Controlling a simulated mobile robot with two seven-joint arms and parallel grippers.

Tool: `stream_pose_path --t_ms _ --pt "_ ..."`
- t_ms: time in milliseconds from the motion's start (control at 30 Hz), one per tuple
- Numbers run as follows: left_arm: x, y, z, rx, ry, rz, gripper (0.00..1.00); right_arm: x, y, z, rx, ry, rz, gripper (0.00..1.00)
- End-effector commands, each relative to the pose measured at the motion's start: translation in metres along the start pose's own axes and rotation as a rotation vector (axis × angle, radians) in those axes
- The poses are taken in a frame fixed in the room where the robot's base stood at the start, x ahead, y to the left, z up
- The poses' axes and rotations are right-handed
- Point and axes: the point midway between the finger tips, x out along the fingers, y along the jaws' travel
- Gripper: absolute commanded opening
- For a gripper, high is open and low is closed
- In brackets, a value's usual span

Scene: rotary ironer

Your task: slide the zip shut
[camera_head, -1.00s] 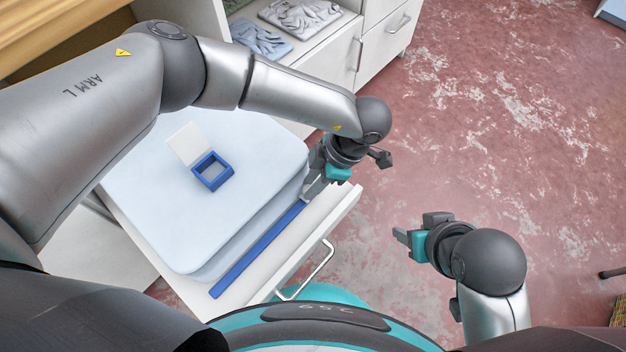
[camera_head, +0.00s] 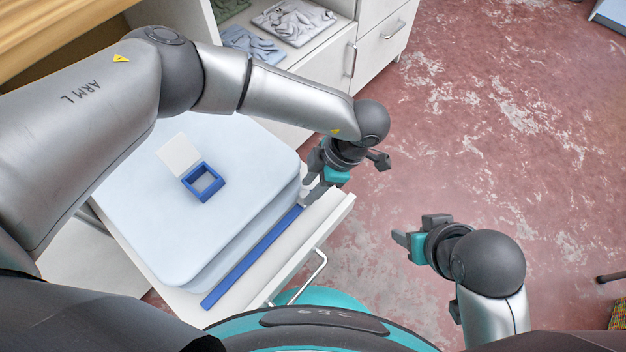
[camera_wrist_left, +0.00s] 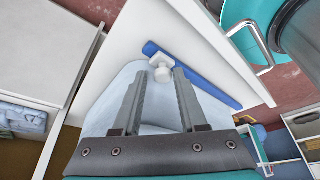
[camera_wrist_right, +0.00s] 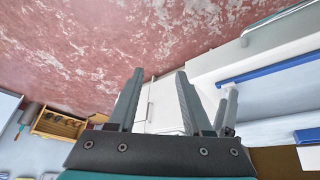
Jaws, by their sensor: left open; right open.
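The zip is a long blue strip (camera_head: 255,254) along the near side of a pale, rounded-corner pad in a white drawer. It also shows in the left wrist view (camera_wrist_left: 205,84) and the right wrist view (camera_wrist_right: 270,69). A white slider (camera_wrist_left: 161,68) sits at one end of the strip, the end by my left gripper. My left gripper (camera_head: 309,195) is open, its fingertips on either side of the slider in the left wrist view; I cannot tell whether they touch it. My right gripper (camera_head: 399,242) is open and empty over the floor, right of the drawer.
A small blue box (camera_head: 203,182) with its pale lid open lies on the pale pad (camera_head: 150,225). The drawer's front has a metal handle (camera_head: 302,282). A white cabinet (camera_head: 330,66) with folded-looking items stands behind.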

Motion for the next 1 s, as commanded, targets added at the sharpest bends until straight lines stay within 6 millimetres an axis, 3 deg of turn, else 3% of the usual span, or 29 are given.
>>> stream_pose_path --t_ms 133,700,1000 --pt "-0.008 -0.001 0.0 0.001 0.0 -0.001 0.42 -0.002 0.0 -0.002 0.0 0.002 0.0 0.5" --pt "-0.097 0.0 -0.001 0.0 -0.002 0.002 0.42 0.06 -0.001 0.034 -0.002 -0.125 -0.003 0.5" --pt "-0.141 0.0 0.0 0.0 -0.002 0.003 0.42 0.083 -0.002 0.055 -0.004 -0.167 -0.004 0.5"
